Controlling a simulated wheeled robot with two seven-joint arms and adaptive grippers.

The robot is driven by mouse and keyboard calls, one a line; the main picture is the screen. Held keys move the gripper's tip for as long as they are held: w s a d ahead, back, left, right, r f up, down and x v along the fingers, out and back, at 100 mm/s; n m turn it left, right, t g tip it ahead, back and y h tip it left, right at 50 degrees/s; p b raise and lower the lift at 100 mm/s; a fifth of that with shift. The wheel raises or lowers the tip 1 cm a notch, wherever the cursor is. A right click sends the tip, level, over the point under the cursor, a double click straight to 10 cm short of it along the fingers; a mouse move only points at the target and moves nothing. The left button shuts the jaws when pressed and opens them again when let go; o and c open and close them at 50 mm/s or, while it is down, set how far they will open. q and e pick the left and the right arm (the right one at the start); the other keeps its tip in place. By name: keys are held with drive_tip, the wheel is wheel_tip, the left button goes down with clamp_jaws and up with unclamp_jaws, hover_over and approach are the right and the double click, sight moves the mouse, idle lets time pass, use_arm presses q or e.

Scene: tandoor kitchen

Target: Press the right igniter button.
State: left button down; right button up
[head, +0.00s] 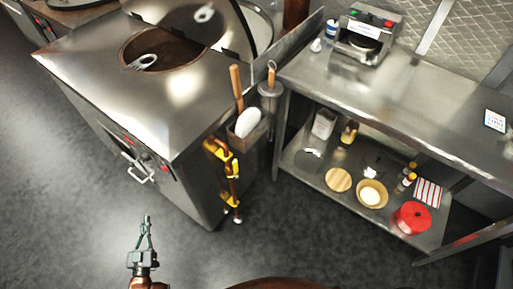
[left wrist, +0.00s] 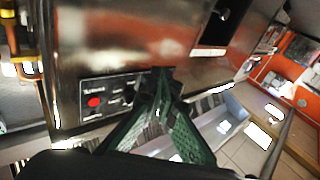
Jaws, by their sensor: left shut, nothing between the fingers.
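The steel tandoor cabinet (head: 110,75) stands at the upper left in the head view. Its front has two small dark panels with red buttons; the right red button (head: 165,169) is right of the door handle (head: 140,170). My left gripper (head: 147,218) is shut and empty, in front of and below the cabinet front, apart from the button. In the left wrist view its green fingers (left wrist: 160,76) meet beside a black panel with a red button (left wrist: 94,102); I cannot tell from this view alone which button it is. My right gripper is not in view.
Yellow gas piping (head: 220,152) runs down the cabinet's right side, near a holder with wooden-handled tools (head: 237,85). A steel table (head: 400,105) with a lower shelf holding a red pot (head: 412,217) stands at the right. The floor before the cabinet is clear.

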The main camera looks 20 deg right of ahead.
sight(164, 169)
use_arm(q)
drive_tip(key=w+d+r+m+t+h+b, duration=0.1)
drive_tip(key=d+r+t+h, duration=0.1)
drive_tip(key=r, duration=0.6)
drive_tip(key=d+r+m+t+h+b, duration=0.1)
drive_tip(key=d+r+t+h+b, duration=0.1)
drive_tip(key=r, duration=0.7)
drive_tip(key=shift+w+r+h+b, duration=0.2)
drive_tip(key=shift+w+h+b, duration=0.15)
drive_tip(key=shift+h, duration=0.45)
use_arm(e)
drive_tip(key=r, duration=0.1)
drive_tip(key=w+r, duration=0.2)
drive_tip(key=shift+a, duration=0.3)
use_arm(q)
drive_tip(key=w+d+b, duration=0.1)
drive_tip(key=w+d, duration=0.4)
drive_tip(key=d, duration=0.2)
drive_tip(key=shift+d+b, duration=0.2)
drive_tip(key=shift+b, duration=0.1)
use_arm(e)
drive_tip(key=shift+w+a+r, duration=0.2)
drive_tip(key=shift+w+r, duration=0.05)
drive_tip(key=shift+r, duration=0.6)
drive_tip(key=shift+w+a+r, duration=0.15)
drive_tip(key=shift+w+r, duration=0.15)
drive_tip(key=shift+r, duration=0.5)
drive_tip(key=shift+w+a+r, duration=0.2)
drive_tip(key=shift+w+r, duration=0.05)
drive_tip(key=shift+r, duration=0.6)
